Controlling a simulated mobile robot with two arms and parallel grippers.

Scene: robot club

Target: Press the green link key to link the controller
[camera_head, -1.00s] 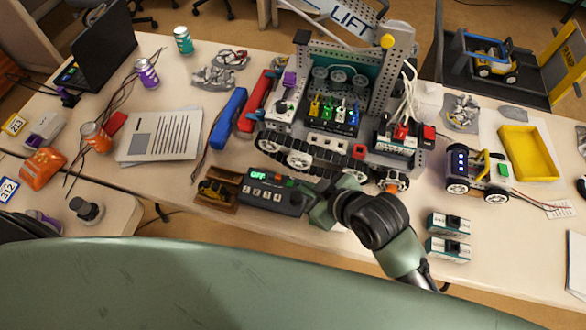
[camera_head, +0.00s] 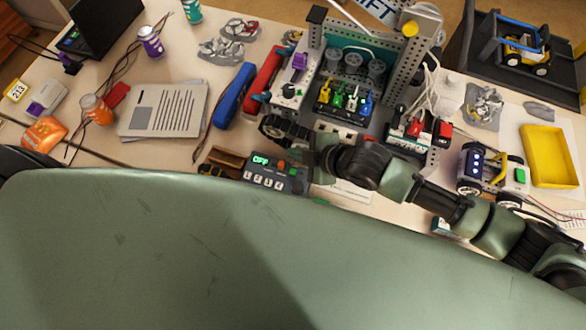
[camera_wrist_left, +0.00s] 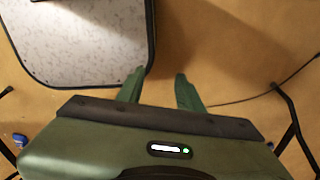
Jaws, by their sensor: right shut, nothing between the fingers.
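The dark controller (camera_head: 262,182) lies near the table's front edge in the head view, partly cut off by my green body. Its lit green display (camera_head: 261,160) reads OFF. An orange key (camera_head: 281,165) sits right of the display, with a row of pale keys below. A small green patch beside the orange key may be the link key; it is too small to be sure. My right gripper (camera_head: 311,157) is shut and empty at the controller's right end; I cannot tell whether it touches. My left gripper (camera_wrist_left: 160,88) is open and empty in the left wrist view, above the floor.
A tracked robot (camera_head: 350,65) with a tall frame stands just behind my right gripper. A small wheeled rover (camera_head: 490,168) with a green button and a yellow tray (camera_head: 548,155) are at right. A wooden tray (camera_head: 228,157) adjoins the controller's left. Papers (camera_head: 163,110) lie farther left.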

